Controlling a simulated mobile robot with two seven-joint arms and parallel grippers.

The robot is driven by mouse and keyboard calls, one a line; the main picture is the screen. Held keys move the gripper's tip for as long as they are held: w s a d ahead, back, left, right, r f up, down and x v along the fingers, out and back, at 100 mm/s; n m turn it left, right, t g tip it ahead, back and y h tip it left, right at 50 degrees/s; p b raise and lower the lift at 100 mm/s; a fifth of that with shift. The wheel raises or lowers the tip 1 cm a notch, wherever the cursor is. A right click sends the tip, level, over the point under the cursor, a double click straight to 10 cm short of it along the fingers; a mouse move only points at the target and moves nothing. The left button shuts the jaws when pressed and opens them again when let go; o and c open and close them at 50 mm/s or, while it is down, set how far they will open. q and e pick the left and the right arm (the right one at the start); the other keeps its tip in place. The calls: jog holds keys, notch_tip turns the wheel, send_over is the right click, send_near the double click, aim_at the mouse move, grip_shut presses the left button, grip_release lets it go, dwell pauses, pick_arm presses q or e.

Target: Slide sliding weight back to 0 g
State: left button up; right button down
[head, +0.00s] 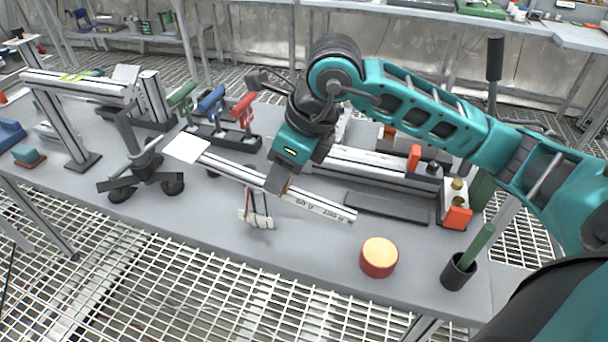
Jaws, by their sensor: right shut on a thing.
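A balance stands on the bench, with a dark three-footed stand (146,167) and a long pale beam (325,205) that carries scale marks. A white square pan (186,147) is at its left end. My right gripper (278,181) reaches down onto the middle of the beam and is shut on the sliding weight, which its fingers mostly hide. A small whitish piece with dark and red lines (257,209) shows just below the beam beside the gripper; I cannot tell whether it hangs or stands. My left gripper is not in view.
A red cylinder with a yellow top (379,257) and a dark cup with a green rod (459,272) stand at the front right. Green, blue and red handled tools (212,103) stand in a rack behind the beam. A dark flat tray (387,208) lies right of the beam.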

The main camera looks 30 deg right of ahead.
jog(key=shift+w+a+r, duration=0.15)
jog(key=shift+w, duration=0.05)
jog(key=c, duration=0.7)
grip_release()
jog(key=p+v, duration=0.1)
jog(key=v, duration=1.1)
jog(key=shift+s+r, duration=0.1)
jog(key=shift+r, duration=0.25)
